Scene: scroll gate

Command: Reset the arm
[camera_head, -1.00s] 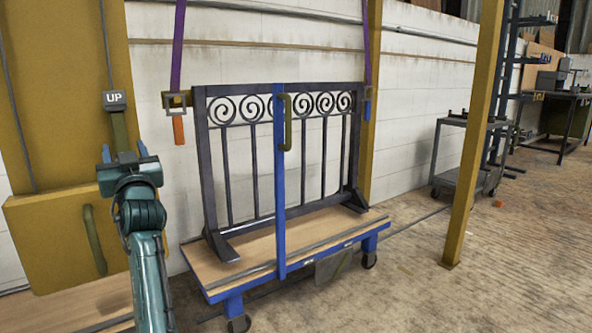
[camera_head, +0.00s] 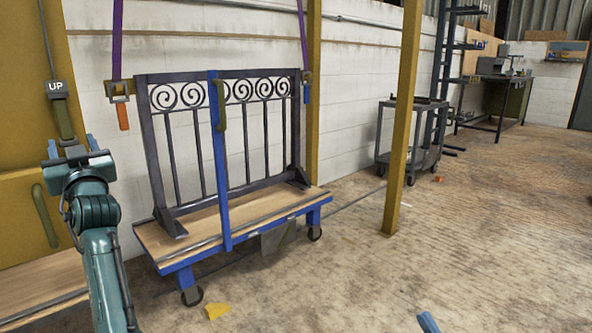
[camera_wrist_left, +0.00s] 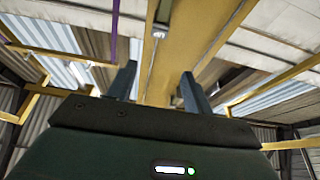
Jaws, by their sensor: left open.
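My left gripper (camera_head: 73,145) is raised at the left of the head view, fingers pointing up. It is open and empty, just below the "UP" label (camera_head: 55,86) on the yellow post. In the left wrist view its two fingers (camera_wrist_left: 157,85) stand apart with nothing between them, against the yellow beam and the roof. A blue tip (camera_head: 428,322) shows at the bottom edge of the head view, probably part of my right gripper; its jaws cannot be made out.
A dark scroll gate (camera_head: 222,130) stands on a wheeled cart (camera_head: 255,215) with a blue frame. Purple straps (camera_head: 117,40) hang beside it. A yellow post (camera_head: 403,120) stands to the right. A yellow piece (camera_head: 216,311) lies on the floor. The floor at right is open.

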